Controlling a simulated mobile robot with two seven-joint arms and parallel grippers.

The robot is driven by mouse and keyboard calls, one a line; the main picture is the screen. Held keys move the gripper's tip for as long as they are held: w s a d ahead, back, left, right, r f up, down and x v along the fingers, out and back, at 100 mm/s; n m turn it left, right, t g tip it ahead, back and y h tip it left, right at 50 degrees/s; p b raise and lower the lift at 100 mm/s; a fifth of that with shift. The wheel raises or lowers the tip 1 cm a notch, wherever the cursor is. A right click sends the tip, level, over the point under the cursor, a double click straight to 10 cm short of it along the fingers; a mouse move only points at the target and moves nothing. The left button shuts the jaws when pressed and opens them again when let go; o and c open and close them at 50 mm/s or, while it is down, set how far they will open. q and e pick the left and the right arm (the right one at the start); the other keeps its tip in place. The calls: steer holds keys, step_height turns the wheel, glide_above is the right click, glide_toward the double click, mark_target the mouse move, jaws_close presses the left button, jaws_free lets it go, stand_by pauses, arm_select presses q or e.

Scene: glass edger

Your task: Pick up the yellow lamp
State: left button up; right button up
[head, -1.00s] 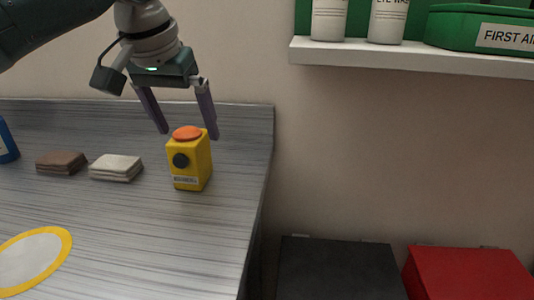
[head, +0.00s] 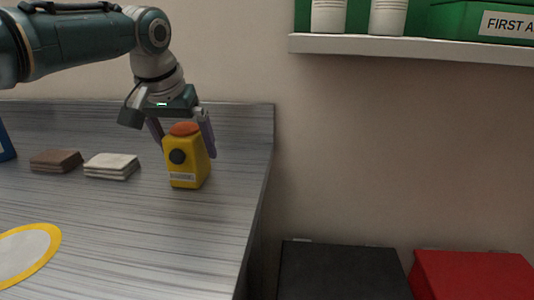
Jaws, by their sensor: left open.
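The yellow lamp (head: 187,160) stands upright near the right edge of the grey worktop. It has an orange top, a dark round knob and a small label on its front. My left gripper (head: 185,148) is open just behind and above the lamp. One finger shows at the left of the orange top and the other at its right. The lamp hides part of the left finger; I cannot tell whether either finger touches the lamp. My right gripper is not in view.
A brown stack of pads (head: 56,161) and a pale stack (head: 112,166) lie left of the lamp. A yellow-ringed disc (head: 50,246) is at front left. A white shelf (head: 420,52) is on the wall; black (head: 340,272) and red (head: 472,275) boxes sit lower right.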

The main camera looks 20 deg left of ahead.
arm_select(q)
steer(key=shift+f, duration=0.1)
jaws_close()
stand_by(0.8)
